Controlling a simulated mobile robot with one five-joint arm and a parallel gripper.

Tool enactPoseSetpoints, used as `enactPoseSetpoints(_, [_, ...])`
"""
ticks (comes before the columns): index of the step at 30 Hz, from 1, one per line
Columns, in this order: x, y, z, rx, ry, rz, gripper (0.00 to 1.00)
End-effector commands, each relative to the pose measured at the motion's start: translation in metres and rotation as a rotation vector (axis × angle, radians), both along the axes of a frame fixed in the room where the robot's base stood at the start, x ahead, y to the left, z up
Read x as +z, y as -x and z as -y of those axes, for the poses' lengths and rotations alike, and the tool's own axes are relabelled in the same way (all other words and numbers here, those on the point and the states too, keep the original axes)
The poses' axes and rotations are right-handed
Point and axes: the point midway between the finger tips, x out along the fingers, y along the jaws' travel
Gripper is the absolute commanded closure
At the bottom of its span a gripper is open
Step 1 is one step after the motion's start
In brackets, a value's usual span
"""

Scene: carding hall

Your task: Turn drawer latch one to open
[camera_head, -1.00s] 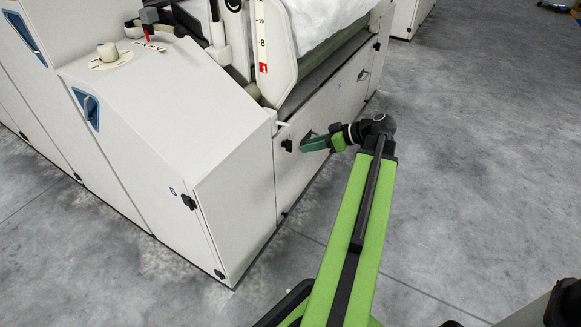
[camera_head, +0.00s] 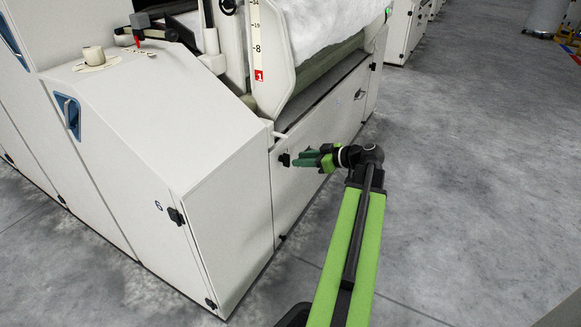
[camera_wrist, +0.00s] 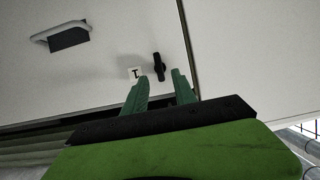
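Drawer latch one is a small black turn-latch (camera_wrist: 159,67) on the white panel, beside a small label marked 1 (camera_wrist: 135,73). In the wrist view it stands roughly upright, just beyond and between my fingertips. In the head view a black latch (camera_head: 285,160) shows at the left end of the low front panel. My gripper (camera_wrist: 160,76) is open, with two green fingers apart and nothing between them. In the head view my gripper (camera_head: 297,159) points left at the latch, close to it. I cannot tell whether it touches.
A grey pull handle (camera_wrist: 62,36) sits on the same panel, with a panel seam right of the latch. In the head view a white cabinet (camera_head: 150,150) juts out at left, and a white rod end (camera_head: 280,134) sits above the latch. Grey floor at right is open.

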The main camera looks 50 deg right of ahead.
Motion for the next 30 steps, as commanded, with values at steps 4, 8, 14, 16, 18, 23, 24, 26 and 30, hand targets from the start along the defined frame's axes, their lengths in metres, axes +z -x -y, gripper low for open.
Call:
enactPoseSetpoints(4, [-0.015, -0.027, -0.006, 0.001, 0.001, 0.000, 0.67])
enactPoseSetpoints(8, [-0.019, -0.040, -0.009, 0.000, 0.000, -0.001, 0.67])
enactPoseSetpoints(14, [-0.019, -0.045, -0.011, -0.001, 0.000, -0.001, 0.67])
enactPoseSetpoints(16, [-0.019, -0.045, -0.011, -0.002, 0.000, 0.000, 0.67])
enactPoseSetpoints(18, [-0.019, -0.045, -0.011, -0.002, 0.000, 0.000, 0.67])
enactPoseSetpoints(23, [-0.019, -0.045, -0.010, -0.002, 0.000, 0.000, 0.87])
enactPoseSetpoints(24, [-0.019, -0.044, -0.010, -0.002, 0.000, 0.000, 0.92])
enactPoseSetpoints(26, [-0.019, -0.044, -0.010, -0.002, 0.000, 0.000, 1.00])
enactPoseSetpoints(30, [-0.019, -0.044, -0.010, -0.001, -0.001, 0.000, 1.00])
